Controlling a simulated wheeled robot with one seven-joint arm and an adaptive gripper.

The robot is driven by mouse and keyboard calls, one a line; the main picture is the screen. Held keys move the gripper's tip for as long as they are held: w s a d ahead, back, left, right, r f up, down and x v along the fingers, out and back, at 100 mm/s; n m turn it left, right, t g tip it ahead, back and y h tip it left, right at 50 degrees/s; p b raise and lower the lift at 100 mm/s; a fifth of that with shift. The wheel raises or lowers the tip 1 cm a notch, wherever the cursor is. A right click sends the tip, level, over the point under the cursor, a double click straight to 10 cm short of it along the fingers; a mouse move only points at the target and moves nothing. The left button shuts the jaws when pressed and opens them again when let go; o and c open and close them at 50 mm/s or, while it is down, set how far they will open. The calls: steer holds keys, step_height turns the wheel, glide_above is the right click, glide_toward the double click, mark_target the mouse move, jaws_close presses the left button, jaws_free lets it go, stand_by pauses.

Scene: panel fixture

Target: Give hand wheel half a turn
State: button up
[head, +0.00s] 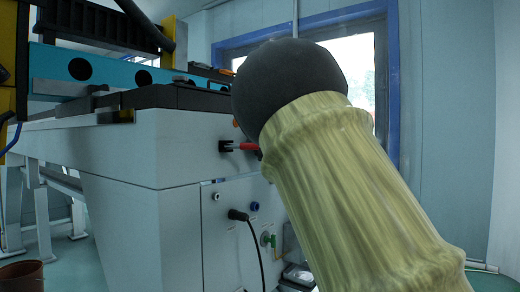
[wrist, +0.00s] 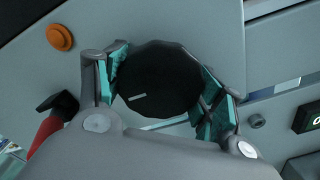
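The hand wheel (wrist: 158,82) is a dark round disc with a short pale mark on its lower left face, seen in the wrist view. My gripper (wrist: 164,84) has its teal-padded fingers on both sides of the wheel. The pads appear to meet the rim left and right, with no clear gap. The lower edge of the wheel is close to my gripper's body. In the head view my own arm fills the right side and hides the wheel and gripper.
A red-handled lever (wrist: 52,122) sits left of my gripper; it shows in the head view too (head: 240,147). An orange button (wrist: 60,37) is at upper left. A dark display (wrist: 306,116) is at right. A black cable (head: 252,232) and green valve (head: 267,240) are lower on the panel.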

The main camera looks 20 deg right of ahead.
steer(key=shift+o, duration=1.2)
steer(key=shift+d, duration=0.1)
steer(key=v, duration=1.1)
steer(key=shift+s+d, duration=0.25)
steer(key=shift+s, duration=0.1)
steer(key=shift+f, duration=0.15)
